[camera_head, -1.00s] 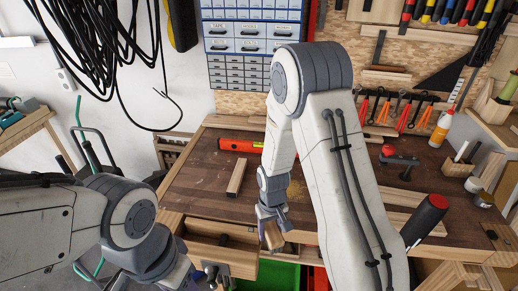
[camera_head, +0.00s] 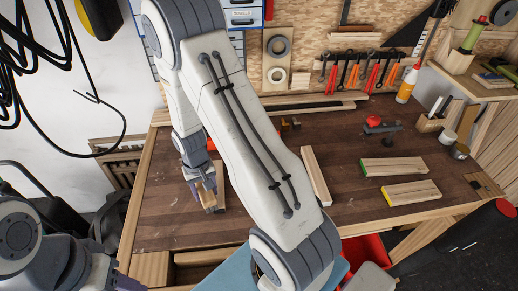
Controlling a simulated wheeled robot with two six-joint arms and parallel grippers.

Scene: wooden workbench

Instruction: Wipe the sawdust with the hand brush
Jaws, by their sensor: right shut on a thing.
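My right gripper (camera_head: 205,192) is low over the left part of the bench, shut on the wooden hand brush (camera_head: 209,201). The brush is small in view and partly covered by the fingers, so I cannot tell whether it touches the bench top. No sawdust can be made out; my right arm covers the middle of the bench. My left gripper (camera_head: 122,284) shows only in part at the bottom left edge, and its jaws cannot be judged.
The wooden bench (camera_head: 158,214) has an open drawer (camera_head: 205,258) at its front. Wood pieces with green (camera_head: 392,166) and yellow (camera_head: 412,194) ends lie right, a strip (camera_head: 316,176) mid-bench. A red-knobbed tool (camera_head: 375,124) stands behind. Bare bench shows at left.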

